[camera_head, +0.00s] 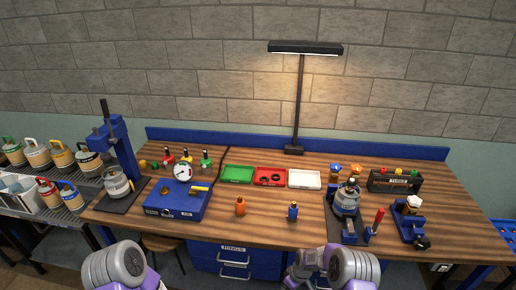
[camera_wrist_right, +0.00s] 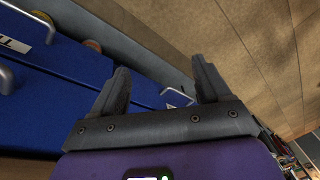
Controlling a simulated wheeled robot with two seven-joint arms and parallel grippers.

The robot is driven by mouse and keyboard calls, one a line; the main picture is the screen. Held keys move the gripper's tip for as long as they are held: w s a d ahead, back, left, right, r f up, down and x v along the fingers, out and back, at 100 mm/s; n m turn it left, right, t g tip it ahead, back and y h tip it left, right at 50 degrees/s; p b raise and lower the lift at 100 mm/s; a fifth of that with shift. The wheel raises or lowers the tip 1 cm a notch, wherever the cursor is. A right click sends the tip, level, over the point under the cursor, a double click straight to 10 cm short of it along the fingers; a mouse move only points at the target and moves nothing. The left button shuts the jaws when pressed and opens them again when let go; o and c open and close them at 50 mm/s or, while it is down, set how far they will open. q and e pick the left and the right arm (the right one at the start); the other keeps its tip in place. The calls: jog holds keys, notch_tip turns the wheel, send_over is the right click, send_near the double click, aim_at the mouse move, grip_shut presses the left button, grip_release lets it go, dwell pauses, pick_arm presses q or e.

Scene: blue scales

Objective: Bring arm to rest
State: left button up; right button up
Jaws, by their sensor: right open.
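My right gripper (camera_wrist_right: 162,85) shows in the right wrist view with its two dark fingers apart and nothing between them. Beyond the fingers are blue drawer fronts (camera_wrist_right: 70,70) and a metal handle (camera_wrist_right: 177,97). In the head view my right arm (camera_head: 350,268) is low at the bottom edge, in front of the bench, and its fingers cannot be made out. My left arm (camera_head: 115,265) is low at the bottom left, also in front of the bench. My left gripper is out of the picture.
Blue drawers (camera_head: 236,258) are below. A shelf of canisters (camera_head: 40,200) stands left.

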jog(key=s+a+f+m+b, duration=0.1)
jog(key=s+m+b, duration=0.3)
jog(key=s, duration=0.9)
jog(key=s+a+f+m+y+b, duration=0.1)
jog(key=s+f+m+b, duration=0.3)
jog(key=s, duration=0.9)
jog(key=m+b, duration=0.1)
jog(key=m, duration=0.2)
jog(key=shift+s+a+m+t+y, duration=0.15)
jog(key=shift+a+m+t+y, duration=0.15)
jog(key=shift+t, duration=0.1)
